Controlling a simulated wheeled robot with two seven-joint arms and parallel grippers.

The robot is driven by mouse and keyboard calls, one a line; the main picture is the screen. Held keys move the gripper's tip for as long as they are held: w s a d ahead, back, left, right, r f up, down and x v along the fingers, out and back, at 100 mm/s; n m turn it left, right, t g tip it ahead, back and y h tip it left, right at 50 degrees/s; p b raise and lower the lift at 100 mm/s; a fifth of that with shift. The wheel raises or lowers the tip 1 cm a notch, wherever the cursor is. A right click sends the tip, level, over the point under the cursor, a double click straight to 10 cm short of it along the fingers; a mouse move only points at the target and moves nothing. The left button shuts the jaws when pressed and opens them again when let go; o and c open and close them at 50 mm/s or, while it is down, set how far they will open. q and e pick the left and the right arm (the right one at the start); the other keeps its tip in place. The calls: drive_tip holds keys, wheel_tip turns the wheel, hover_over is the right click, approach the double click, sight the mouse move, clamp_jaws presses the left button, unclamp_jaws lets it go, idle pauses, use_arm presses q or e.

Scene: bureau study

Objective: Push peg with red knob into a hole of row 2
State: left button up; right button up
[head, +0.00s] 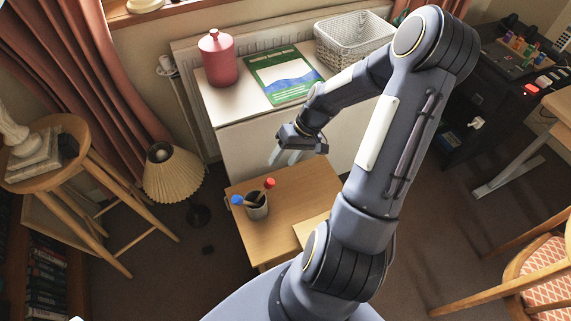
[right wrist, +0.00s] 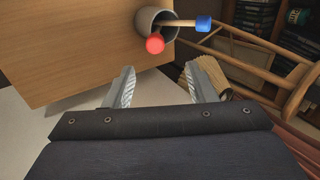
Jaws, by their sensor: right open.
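The peg with the red knob (head: 269,183) stands tilted in a small grey cup (head: 258,210) on a low wooden table (head: 283,190). A peg with a blue knob (head: 237,200) leans out of the same cup. In the right wrist view the red knob (right wrist: 155,44) lies just beyond and between my open fingertips, with the blue knob (right wrist: 203,24) to its right and the cup (right wrist: 160,24) behind. My right gripper (head: 284,156) is open and empty, above and apart from the knobs. No row of holes can be made out clearly. My left gripper is not in view.
A pale wooden piece (head: 309,231) on the table is partly hidden by my right arm. A white cabinet (head: 225,103) behind bears a pink jar (head: 217,60), a green book (head: 284,75) and a white basket (head: 352,42). A pleated lamp (head: 174,175) stands left of the table.

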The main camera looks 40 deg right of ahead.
sight(271, 181)
drive_tip(key=b+x, duration=0.2)
drive_tip(key=x, duration=0.2)
drive_tip(key=b+x, duration=0.6)
drive_tip(key=x, duration=0.1)
drive_tip(key=shift+d+f, duration=0.2)
drive_tip(key=shift+f, duration=0.35)
drive_tip(key=c, duration=1.1)
drive_tip(key=shift+o, duration=0.2)
drive_tip(key=shift+r, duration=0.1)
drive_tip(key=p+v, duration=0.8)
drive_tip(key=v, duration=0.3)
drive_tip(key=shift+s, duration=0.15)
